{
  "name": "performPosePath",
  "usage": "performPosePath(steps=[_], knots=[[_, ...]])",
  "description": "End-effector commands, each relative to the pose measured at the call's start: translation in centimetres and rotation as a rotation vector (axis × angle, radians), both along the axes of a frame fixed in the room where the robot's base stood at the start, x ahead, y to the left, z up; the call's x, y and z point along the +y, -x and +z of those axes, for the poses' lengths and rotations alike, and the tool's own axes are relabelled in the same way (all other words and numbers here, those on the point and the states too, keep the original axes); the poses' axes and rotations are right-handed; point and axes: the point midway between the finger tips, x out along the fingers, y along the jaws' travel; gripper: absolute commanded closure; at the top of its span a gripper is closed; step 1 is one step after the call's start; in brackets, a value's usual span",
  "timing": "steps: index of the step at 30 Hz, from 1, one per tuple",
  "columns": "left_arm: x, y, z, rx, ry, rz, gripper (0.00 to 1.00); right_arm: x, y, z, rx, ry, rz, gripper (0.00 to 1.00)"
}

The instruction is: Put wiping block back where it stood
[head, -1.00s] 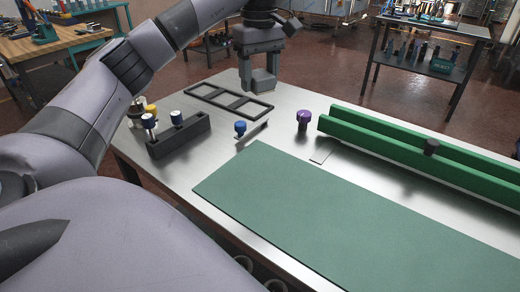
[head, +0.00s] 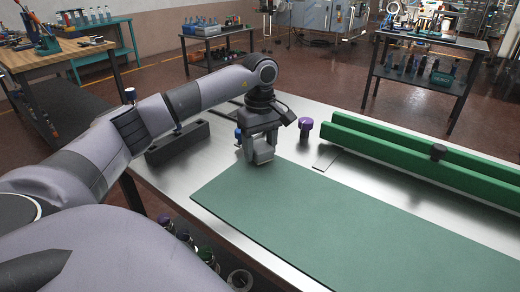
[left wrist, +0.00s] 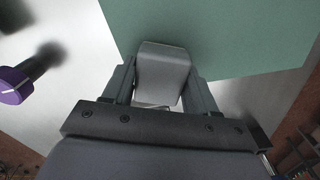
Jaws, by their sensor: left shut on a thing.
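My left gripper (head: 259,150) is shut on a grey block, the wiping block (head: 263,153), with rounded edges. In the head view the block appears at the far left corner of the green mat (head: 330,210). In the left wrist view the block (left wrist: 162,73) sits between the two fingers, with the mat (left wrist: 230,35) beyond it. I cannot tell whether the block touches the mat. My right gripper is not in view.
A purple-topped knob (head: 305,126) stands just right of the gripper. A green rail (head: 400,150) runs along the back right. A dark holder (head: 178,145) and a black frame are partly hidden behind my left arm. The mat's surface is clear.

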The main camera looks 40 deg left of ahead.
Motion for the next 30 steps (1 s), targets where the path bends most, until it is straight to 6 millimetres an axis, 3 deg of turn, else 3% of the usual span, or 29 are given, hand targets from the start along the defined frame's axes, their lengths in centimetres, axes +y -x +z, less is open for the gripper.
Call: performPosePath(steps=[2,13,14,15,16,25,30], knots=[[0.0,0.0,-0.8,0.0,0.0,0.0,0.71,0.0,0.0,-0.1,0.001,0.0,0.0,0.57],[0.0,0.0,-1.2,-0.001,0.0,0.0,0.71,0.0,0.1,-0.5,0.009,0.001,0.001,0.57],[0.0,0.0,-1.2,-0.001,0.0,0.0,0.33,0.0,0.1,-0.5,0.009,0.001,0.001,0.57],[0.0,0.0,-1.1,-0.001,0.0,0.0,0.2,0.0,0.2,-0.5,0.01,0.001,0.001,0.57],[0.0,0.0,-1.1,-0.001,0.0,0.0,0.17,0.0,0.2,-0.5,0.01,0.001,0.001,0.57],[0.0,0.0,-0.9,-0.001,0.0,0.0,0.17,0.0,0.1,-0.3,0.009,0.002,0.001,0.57],[0.0,-0.1,0.9,-0.005,0.0,0.0,0.17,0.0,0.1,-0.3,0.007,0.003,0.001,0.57]])
